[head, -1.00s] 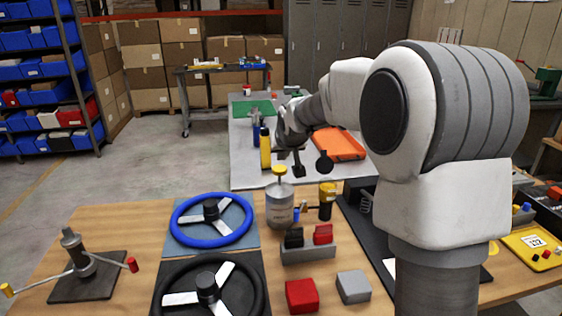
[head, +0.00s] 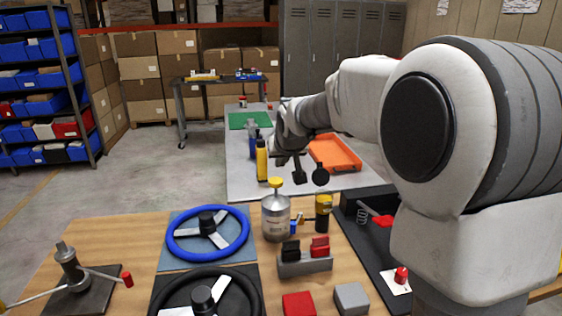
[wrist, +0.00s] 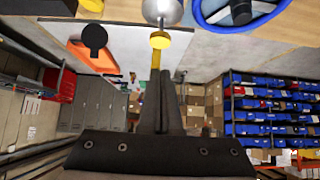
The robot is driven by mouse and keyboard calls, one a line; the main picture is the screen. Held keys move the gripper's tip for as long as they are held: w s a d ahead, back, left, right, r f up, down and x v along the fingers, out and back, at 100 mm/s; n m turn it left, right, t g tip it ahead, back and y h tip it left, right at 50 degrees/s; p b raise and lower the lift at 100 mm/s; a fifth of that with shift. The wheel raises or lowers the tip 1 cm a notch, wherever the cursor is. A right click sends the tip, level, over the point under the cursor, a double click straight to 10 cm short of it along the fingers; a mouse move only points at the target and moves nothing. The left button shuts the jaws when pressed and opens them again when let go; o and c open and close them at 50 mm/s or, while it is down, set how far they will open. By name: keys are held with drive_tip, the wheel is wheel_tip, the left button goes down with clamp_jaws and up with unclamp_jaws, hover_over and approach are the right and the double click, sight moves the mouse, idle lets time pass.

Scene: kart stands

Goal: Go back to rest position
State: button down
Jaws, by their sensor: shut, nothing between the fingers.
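My gripper (head: 298,175) hangs at the end of my outstretched arm, in the air beyond the wooden table in the head view. In the wrist view my gripper (wrist: 167,76) shows its two dark fingers together with nothing between them. A metal can with a yellow knob (head: 276,217) stands on the table below and nearer than it; it also shows at the top of the wrist view (wrist: 160,12). A yellow bottle (head: 262,160) stands on the grey table behind, left of my gripper. A black disc (head: 320,176) appears just right of the fingers.
The wooden table (head: 115,238) carries a blue steering wheel (head: 170,240), a black wheel (head: 252,300), a lever stand (head: 70,262), a block holder (head: 305,264) and a black tray (head: 350,227). An orange tray (head: 335,154) lies on the grey table (head: 236,185). Open floor lies left.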

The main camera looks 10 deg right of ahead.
drive_tip(key=s+r+g+p, duration=0.1)
drive_tip(key=s+r, duration=0.1)
drive_tip(key=s, duration=0.8)
drive_tip(key=s+r+g, duration=0.1)
drive_tip(key=s+r, duration=0.1)
drive_tip(key=s, duration=0.7)
drive_tip(key=s+f+g+p, duration=0.1)
drive_tip(key=s+f, duration=0.3)
drive_tip(key=s, duration=1.3)
drive_tip(key=shift+s+d, duration=0.25)
